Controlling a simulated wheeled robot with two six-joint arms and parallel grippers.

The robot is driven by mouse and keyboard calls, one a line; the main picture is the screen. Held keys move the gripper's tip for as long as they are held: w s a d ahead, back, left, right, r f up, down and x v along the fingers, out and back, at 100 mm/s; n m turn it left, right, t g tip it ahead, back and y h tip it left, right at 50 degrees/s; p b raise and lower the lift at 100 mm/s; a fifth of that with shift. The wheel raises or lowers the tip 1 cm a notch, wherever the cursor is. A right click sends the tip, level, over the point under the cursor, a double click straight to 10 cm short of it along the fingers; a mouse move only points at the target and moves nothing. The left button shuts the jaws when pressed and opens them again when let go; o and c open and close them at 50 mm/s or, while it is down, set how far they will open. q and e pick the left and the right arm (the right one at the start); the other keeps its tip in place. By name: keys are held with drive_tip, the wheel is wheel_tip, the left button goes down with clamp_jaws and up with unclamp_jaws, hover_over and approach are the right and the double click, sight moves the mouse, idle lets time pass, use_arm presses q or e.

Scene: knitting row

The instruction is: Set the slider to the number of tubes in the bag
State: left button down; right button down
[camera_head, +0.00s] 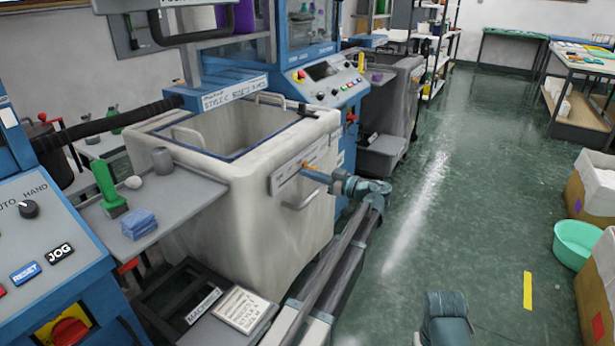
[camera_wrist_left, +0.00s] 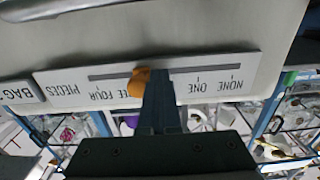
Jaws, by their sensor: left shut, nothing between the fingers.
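The bag (camera_head: 275,205) is a large pale, open-topped, box-shaped one with a dark blue inner rim; I see no tubes in the part of its inside that shows. A scale plate (camera_head: 285,183) is on its front; it shows upside down in the left wrist view (camera_wrist_left: 60,85), with NONE, ONE, FOUR and PIECES readable. The orange slider knob (camera_wrist_left: 137,82) is in the slot near the partly covered "EE" word, to the right of FOUR. My left gripper (camera_wrist_left: 158,76) is shut, its fingers right beside the knob on the ONE side, covering part of the scale. In the head view my left gripper (camera_head: 312,173) is at the plate.
A grey side shelf (camera_head: 180,195) holds a green-handled tool, a blue folded cloth and small grey items. A blue machine (camera_head: 320,75) stands behind the bag. A control panel (camera_head: 50,245) is at the left. The green floor at right is mostly clear, with a green basin (camera_head: 577,240) and boxes.

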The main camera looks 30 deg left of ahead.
use_arm(q)
drive_tip(key=shift+w+d, duration=0.1)
drive_tip(key=shift+w, duration=0.75)
drive_tip(key=shift+s, duration=0.7)
drive_tip(key=d, duration=0.7)
drive_tip(key=shift+s+d, duration=0.3)
drive_tip(key=shift+d, duration=0.1)
